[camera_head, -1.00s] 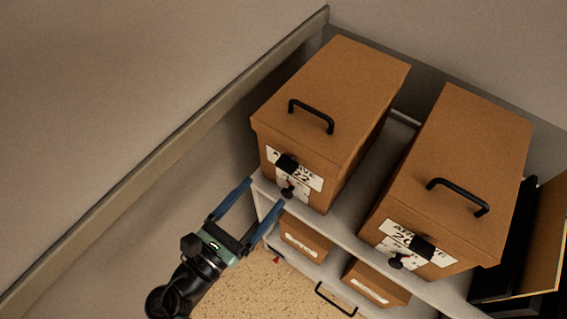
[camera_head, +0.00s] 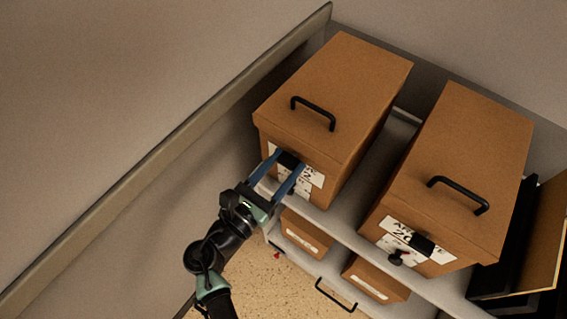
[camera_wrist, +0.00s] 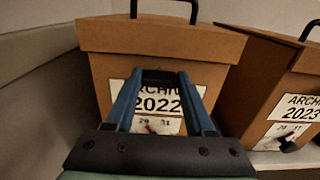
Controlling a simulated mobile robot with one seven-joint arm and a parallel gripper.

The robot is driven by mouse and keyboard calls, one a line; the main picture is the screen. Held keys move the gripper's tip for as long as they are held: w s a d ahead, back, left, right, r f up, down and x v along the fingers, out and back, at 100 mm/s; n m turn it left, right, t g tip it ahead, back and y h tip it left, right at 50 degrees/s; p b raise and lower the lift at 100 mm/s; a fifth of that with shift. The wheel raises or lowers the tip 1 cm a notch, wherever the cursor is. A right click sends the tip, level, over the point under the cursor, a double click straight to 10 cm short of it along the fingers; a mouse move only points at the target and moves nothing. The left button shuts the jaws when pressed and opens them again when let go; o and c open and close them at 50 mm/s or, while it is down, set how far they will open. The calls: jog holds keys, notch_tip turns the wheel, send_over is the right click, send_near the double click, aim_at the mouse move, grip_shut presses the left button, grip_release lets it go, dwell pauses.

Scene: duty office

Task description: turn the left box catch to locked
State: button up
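The left box (camera_head: 335,95) is brown cardboard with a black top handle and a white label reading 2022 in the wrist view (camera_wrist: 158,104). A black block (camera_head: 288,159) sits at its upper front, between my finger ends; it also shows in the wrist view (camera_wrist: 158,76). A small red mark (camera_wrist: 149,129) shows low on the label. The dark knob of the catch is mostly hidden behind my gripper, so its setting cannot be told. My gripper (camera_head: 291,160) is open, its blue fingers reaching to the box front. Whether they touch it is unclear.
The right box (camera_head: 460,165), labelled 2023 in the wrist view, has a similar black block and dark knob (camera_head: 396,257). Both boxes stand on a pale shelf (camera_head: 340,222), with smaller boxes below. A wall with a rail (camera_head: 170,150) runs along the left.

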grip_shut()
jog(key=shift+m, duration=0.4)
jog(key=m+b, duration=0.2)
jog(key=m, duration=0.1)
jog(key=shift+f+m, duration=0.15)
jog(key=shift+m, duration=0.25)
jog(key=m+b, duration=0.3)
jog(key=m, duration=0.1)
jog(key=shift+m, duration=0.3)
jog(key=m+b, duration=0.6)
jog(key=m, duration=0.2)
jog(key=shift+m+b, duration=0.3)
jog(key=shift+b, duration=0.1)
